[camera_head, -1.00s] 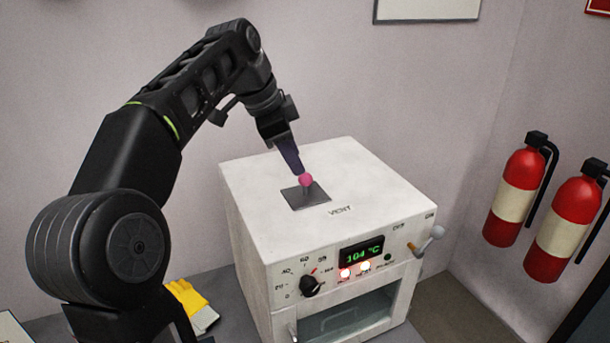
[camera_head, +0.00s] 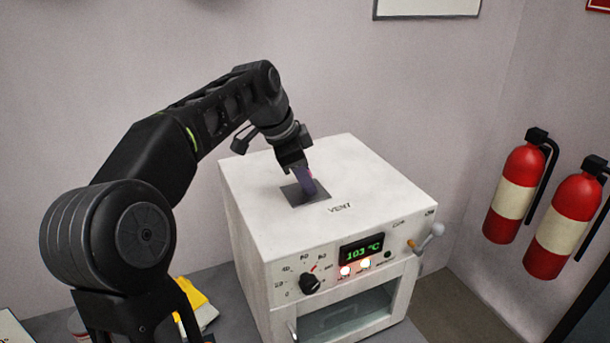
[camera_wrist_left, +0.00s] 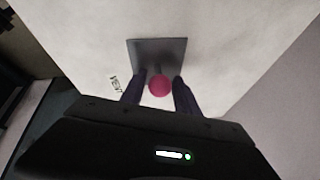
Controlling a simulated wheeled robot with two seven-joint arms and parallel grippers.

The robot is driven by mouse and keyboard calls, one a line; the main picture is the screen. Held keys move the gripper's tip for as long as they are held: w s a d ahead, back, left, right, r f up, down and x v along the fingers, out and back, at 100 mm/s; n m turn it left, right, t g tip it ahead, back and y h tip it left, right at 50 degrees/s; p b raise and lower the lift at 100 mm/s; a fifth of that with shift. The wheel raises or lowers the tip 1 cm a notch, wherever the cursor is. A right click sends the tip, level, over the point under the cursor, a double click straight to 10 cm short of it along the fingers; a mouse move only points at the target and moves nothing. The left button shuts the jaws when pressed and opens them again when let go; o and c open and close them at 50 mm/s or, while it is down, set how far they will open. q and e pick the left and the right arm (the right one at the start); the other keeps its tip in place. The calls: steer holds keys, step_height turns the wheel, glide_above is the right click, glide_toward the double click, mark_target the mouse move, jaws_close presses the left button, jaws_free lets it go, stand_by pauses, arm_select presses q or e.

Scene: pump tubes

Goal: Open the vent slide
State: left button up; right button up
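The vent slide is a dark grey square plate (camera_head: 294,196) on top of the white oven (camera_head: 370,187), beside the printed word VENT. A pink round knob (camera_wrist_left: 160,86) stands on it in the left wrist view. My left gripper (camera_head: 308,188) points down at the plate. In the left wrist view its two fingers (camera_wrist_left: 160,92) are apart, one on each side of the knob, with a small gap showing. In the head view the fingers mostly hide the knob. My right gripper is in neither view.
The oven front has a dial (camera_head: 310,284), a lit display reading 103 °C (camera_head: 362,250), a window door and a lever (camera_head: 432,236). Yellow gloves (camera_head: 192,298) lie left of the oven. Two red extinguishers (camera_head: 514,188) hang at the right.

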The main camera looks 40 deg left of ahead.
arm_select(q)
steer(key=shift+c, duration=0.5)
jaws_close()
stand_by(0.8)
